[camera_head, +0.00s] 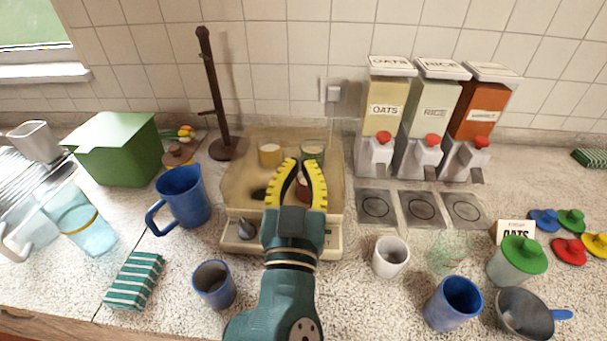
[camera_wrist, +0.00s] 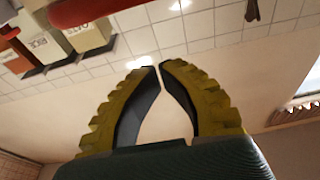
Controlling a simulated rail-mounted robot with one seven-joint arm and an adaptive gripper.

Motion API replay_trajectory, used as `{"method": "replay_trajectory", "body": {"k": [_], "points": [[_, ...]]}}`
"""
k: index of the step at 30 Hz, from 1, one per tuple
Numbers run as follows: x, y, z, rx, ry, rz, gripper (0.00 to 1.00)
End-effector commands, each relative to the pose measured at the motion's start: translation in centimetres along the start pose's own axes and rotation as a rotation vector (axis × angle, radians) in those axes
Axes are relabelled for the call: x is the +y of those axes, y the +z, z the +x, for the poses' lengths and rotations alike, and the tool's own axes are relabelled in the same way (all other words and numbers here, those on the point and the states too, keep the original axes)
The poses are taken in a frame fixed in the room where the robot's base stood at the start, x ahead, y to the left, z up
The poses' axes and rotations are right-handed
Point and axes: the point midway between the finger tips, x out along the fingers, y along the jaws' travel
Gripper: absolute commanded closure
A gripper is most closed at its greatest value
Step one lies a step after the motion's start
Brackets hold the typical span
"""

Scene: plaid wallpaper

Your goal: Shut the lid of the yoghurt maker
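The yoghurt maker (camera_head: 331,240) is a beige box in the middle of the counter, with a knob (camera_head: 246,229) on its front. Its open-looking top shows jars, one with a yellowish lid (camera_head: 270,155) and one with a greenish rim (camera_head: 312,150). A faint see-through panel seems to rise at its back; I cannot make out the lid's outline clearly. My gripper (camera_head: 301,163) is over the yoghurt maker and hides part of its top and front. In the wrist view its fingertips (camera_wrist: 159,66) almost meet, with nothing between them.
A blue jug (camera_head: 183,196) and a dark wooden stand (camera_head: 212,95) are on the left. Three dispensers (camera_head: 430,120) stand at the back right. A blue-grey cup (camera_head: 214,284) and a white cup (camera_head: 391,257) stand in front on either side of my arm.

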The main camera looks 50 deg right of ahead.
Motion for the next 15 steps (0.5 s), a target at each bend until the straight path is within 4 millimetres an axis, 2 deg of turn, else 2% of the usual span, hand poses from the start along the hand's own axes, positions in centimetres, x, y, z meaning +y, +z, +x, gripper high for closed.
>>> {"method": "replay_trajectory", "body": {"k": [1,9,15], "points": [[0.0,1.6,-0.8,0.000,-0.001,0.006,1.00],[0.0,4.1,-2.6,-0.004,0.000,0.004,1.00],[0.0,5.3,-3.2,-0.005,0.000,0.003,1.00]]}}
